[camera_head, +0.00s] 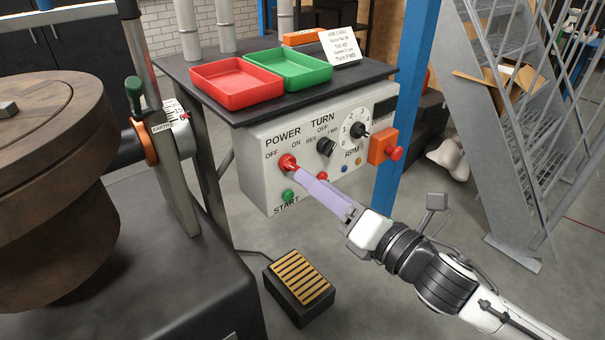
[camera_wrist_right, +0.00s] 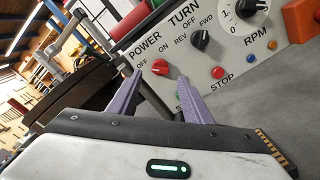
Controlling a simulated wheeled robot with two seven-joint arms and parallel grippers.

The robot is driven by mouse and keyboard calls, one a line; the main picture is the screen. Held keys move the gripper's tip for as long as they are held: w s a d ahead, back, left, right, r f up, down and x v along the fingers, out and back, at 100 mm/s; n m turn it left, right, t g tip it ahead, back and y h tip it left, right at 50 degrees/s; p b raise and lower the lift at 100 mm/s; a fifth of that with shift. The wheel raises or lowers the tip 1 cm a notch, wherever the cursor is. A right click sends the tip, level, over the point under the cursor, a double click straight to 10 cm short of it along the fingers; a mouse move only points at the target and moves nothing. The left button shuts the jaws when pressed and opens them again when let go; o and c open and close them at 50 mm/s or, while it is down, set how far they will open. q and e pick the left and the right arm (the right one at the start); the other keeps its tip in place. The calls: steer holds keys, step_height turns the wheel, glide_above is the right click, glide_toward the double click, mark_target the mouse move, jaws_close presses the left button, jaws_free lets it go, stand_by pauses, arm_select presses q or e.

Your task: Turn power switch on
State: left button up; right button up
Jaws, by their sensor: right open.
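The power switch (camera_head: 288,162) is a red knob under the word POWER on the upper left of a pale grey control box (camera_head: 262,188). OFF is printed to its left and ON to its right. I cannot tell for sure which way it points. My right gripper (camera_head: 301,175) reaches in from the lower right, its purple fingers close in front of the knob. In the right wrist view the gripper (camera_wrist_right: 160,82) is open and empty. The power switch (camera_wrist_right: 160,67) shows between and just beyond its two fingertips, with no clear contact. My left gripper is not in view.
A black turn knob (camera_head: 326,147), an RPM dial (camera_head: 354,131) and a green start button (camera_head: 288,196) are on the same box. A red stop button (camera_wrist_right: 218,72) sits right of the fingers. Red (camera_head: 237,84) and green trays stand above. A foot pedal (camera_head: 300,288) lies below.

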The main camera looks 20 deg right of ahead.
mark_target(295, 168)
steer(key=shift+x, duration=2.5)
